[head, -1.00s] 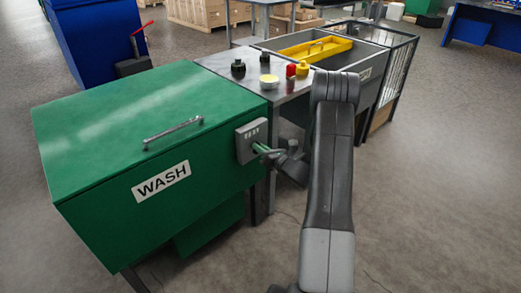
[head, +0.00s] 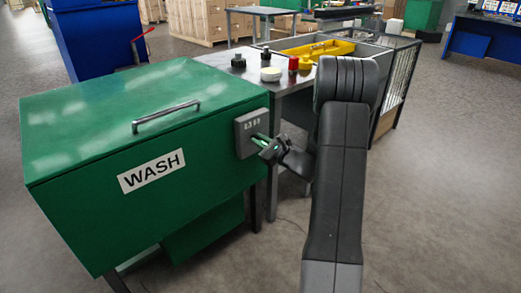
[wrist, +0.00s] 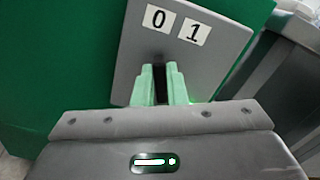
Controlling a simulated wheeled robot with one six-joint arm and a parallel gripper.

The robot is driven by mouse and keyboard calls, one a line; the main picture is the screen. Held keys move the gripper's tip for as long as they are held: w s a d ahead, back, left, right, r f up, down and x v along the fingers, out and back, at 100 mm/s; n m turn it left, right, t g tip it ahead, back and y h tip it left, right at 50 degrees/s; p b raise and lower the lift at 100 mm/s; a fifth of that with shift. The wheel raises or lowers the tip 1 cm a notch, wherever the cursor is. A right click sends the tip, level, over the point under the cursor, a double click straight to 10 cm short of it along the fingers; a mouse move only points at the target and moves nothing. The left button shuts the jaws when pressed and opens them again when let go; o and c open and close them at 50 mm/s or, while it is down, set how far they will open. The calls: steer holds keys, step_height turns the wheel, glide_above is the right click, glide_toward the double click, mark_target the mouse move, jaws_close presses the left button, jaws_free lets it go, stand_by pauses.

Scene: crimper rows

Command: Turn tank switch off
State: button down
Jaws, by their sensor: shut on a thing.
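The green tank (head: 90,205) marked WASH stands at the left in the head view, its lid down. A grey switch box (head: 251,130) sits on its right-hand side. In the wrist view the switch plate (wrist: 130,62) bears labels 0 and 1 at its top. A dark switch handle (wrist: 160,84) lies between the green fingers of my gripper (wrist: 161,94). My gripper is shut on this handle, close in front of the plate. In the head view my gripper (head: 262,140) is at the box, and its fingers hide the handle there.
A metal table (head: 285,82) with dark, white, red and yellow items stands right behind the tank. A grey bin with a yellow tray (head: 320,50) and a wire cage are beyond it. Floor (head: 440,200) at the right is clear.

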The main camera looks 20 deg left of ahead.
steer(key=shift+f+n+b, duration=0.1)
steer(key=shift+n+b, duration=0.5)
steer(key=shift+b, duration=0.1)
steer(key=c, duration=1.5)
jaws_free()
steer(key=shift+o, duration=0.2)
steer(key=p+v, duration=0.1)
steer(key=v, duration=1.3)
steer(key=shift+p, duration=0.4)
steer(key=shift+a, duration=0.15)
